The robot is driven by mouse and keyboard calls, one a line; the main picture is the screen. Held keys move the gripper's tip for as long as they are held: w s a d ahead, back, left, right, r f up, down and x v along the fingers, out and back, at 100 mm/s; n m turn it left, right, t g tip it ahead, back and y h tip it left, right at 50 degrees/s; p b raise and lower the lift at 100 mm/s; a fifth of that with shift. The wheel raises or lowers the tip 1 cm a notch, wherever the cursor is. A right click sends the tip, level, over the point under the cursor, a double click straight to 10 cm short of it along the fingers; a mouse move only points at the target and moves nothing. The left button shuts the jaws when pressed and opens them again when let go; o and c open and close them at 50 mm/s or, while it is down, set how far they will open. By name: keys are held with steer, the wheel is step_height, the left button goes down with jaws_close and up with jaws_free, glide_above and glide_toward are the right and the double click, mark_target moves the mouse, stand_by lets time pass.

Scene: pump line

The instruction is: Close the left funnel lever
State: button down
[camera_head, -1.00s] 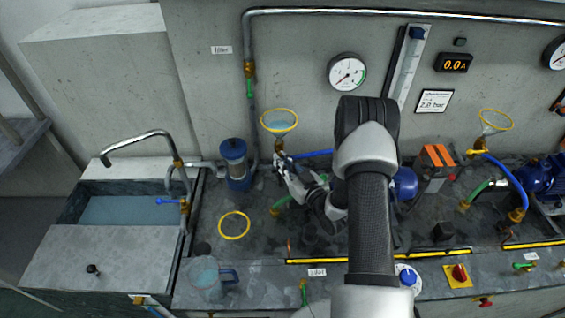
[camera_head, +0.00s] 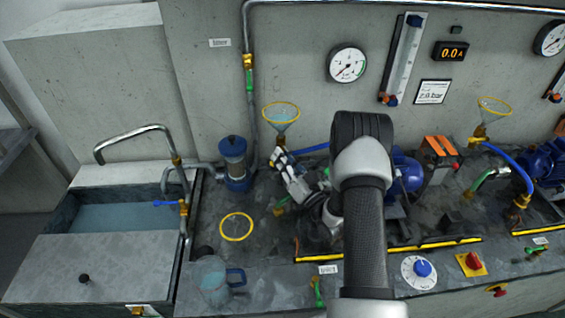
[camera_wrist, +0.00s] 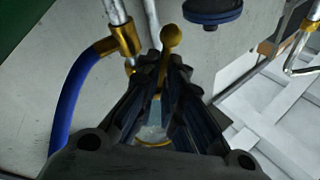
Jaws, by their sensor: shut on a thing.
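The left funnel (camera_head: 281,117) is pale and see-through with a yellow rim, and stands in front of the grey wall. My gripper (camera_head: 279,157) is right below it at its valve. In the wrist view a yellow lever with a ball knob (camera_wrist: 170,38) sits between the tips of my gripper (camera_wrist: 166,66), which is shut on it. A brass fitting (camera_wrist: 124,40) with a blue hose (camera_wrist: 72,98) is beside the fingers. The fingers hide part of the lever and the valve, so its exact angle cannot be told.
A blue-capped canister (camera_head: 234,165) stands left of the funnel. A yellow ring (camera_head: 236,238) and a jug (camera_head: 212,282) are on the worktop in front. The sink (camera_head: 120,216) is at the left. A second funnel (camera_head: 493,112) stands at the right.

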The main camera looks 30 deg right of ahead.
steer(key=shift+m, duration=0.3)
steer(key=c, duration=1.7)
jaws_free()
